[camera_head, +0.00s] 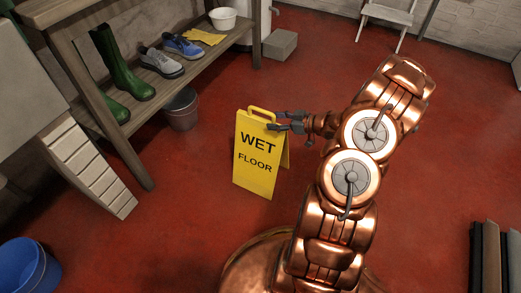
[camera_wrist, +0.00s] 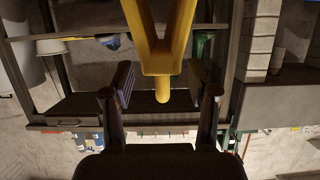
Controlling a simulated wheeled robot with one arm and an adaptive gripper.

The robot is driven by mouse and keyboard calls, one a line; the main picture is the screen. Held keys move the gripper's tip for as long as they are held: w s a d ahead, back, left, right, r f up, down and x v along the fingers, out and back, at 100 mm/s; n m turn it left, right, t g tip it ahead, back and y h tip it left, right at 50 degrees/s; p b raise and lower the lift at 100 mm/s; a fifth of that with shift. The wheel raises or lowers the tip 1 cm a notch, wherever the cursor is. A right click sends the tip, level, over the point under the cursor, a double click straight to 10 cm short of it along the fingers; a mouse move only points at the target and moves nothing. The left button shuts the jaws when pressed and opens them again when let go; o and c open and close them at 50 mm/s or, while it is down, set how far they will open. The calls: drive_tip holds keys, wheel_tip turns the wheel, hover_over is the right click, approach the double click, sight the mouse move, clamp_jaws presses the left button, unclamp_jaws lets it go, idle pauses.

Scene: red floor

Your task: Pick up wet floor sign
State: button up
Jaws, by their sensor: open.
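The yellow wet floor sign (camera_head: 257,165) stands upright on the red floor, its two panels spread, with a handle loop at the top. My gripper (camera_head: 280,122) is at the sign's upper right edge in the head view, close to the handle. In the wrist view, my gripper (camera_wrist: 162,88) is open, with one finger on each side. The yellow sign (camera_wrist: 162,55) reaches down between the fingers from the top of that picture, with visible gaps on both sides. Whether a finger touches the sign in the head view is hard to tell.
A wooden shelf (camera_head: 150,95) with green boots (camera_head: 121,65) and shoes (camera_head: 183,46) stands at the left. A dark bucket (camera_head: 181,110) is behind the sign. A blue bucket (camera_head: 28,268) is at the lower left. The floor between sign and back wall is mostly free.

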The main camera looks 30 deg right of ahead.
sight(263, 120)
drive_tip(key=shift+b+x, duration=1.3)
drive_tip(key=shift+x, duration=1.4)
drive_tip(key=shift+s+a, duration=0.1)
drive_tip(key=shift+c, duration=0.4)
clamp_jaws()
